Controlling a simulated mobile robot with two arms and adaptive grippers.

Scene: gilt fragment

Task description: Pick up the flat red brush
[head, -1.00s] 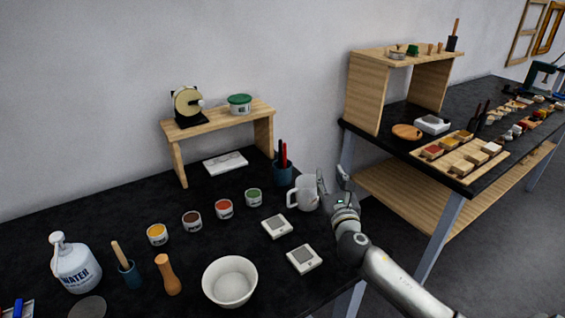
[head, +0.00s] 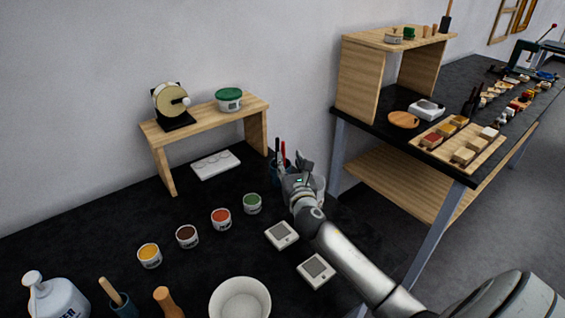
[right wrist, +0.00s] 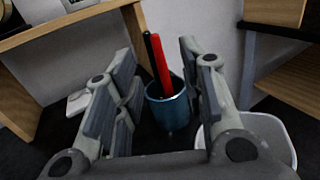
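The flat red brush (right wrist: 160,64) stands upright, leaning a little, in a blue cup (right wrist: 168,109) beside a black-handled tool (right wrist: 149,50). In the head view the red brush (head: 284,150) shows just behind my right gripper (head: 292,168), which hides most of the cup. In the right wrist view the right gripper (right wrist: 155,85) is open, its fingers apart on either side of the brush and cup, which lie beyond the fingertips. Nothing is between its fingers up close. My left gripper is not in view.
A wooden riser (head: 205,118) stands at the left. Two small scales (head: 282,235) and several paint pots (head: 221,219) are nearer on the black table. A second bench (head: 465,171) is at the right.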

